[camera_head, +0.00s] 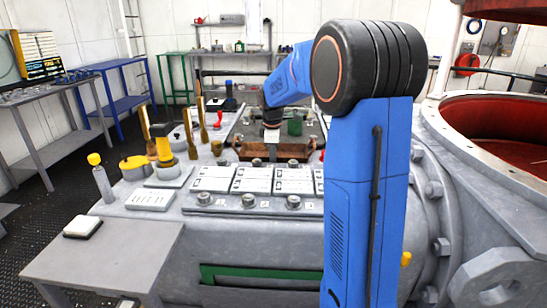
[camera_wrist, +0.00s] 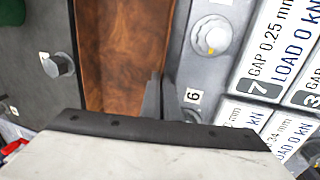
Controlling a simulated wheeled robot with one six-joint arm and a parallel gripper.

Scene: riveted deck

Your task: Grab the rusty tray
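The rusty tray (camera_head: 262,153) is a long, low, brown box on top of the grey machine in the head view. In the wrist view its brown, blotchy inside (camera_wrist: 122,50) fills the upper middle, and its near end is hidden behind the pale gripper body. My gripper (camera_head: 271,136) points down at the tray from the arm above it. In the wrist view a dark finger-like piece (camera_wrist: 153,98) overlaps the tray's right edge. I cannot see both fingertips, nor whether they touch the tray.
White label plates (camera_head: 250,180) and knobs (camera_head: 293,201) line the machine in front of the tray. A green can (camera_head: 295,126) stands close behind it. Brass levers (camera_head: 202,120) and a yellow-black handle (camera_head: 163,146) stand to the left. A large red-lined opening (camera_head: 500,125) is at right.

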